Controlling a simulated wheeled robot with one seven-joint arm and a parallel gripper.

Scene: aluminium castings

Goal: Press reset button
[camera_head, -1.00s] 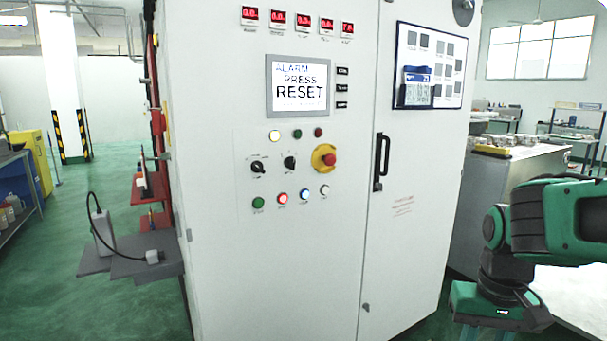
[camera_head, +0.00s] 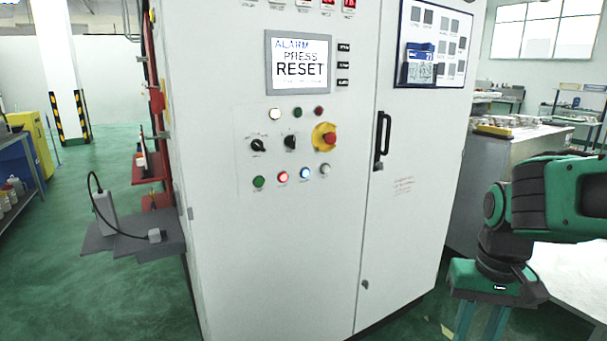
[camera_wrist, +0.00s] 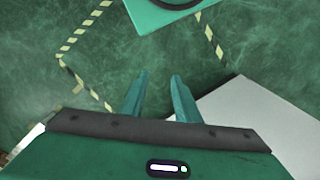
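A tall white control cabinet (camera_head: 270,260) stands in front of me. Its screen (camera_head: 299,62) reads "ALARM PRESS RESET". Below are a lit yellowish lamp and several knobs and buttons. The bottom row holds a green button (camera_head: 258,182), a lit red button (camera_head: 283,177), a lit blue button (camera_head: 305,173) and a whitish button (camera_head: 325,169). Their labels are too small to read. A red emergency stop (camera_head: 330,138) sits on a yellow plate above the row. My gripper (camera_wrist: 158,76) is open and empty, pointing down, right of the cabinet and apart from the buttons.
A black door handle (camera_head: 382,140) sticks out right of the buttons. A light-topped table (camera_head: 575,285) lies at the right, beyond my arm. Green floor is open at the left.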

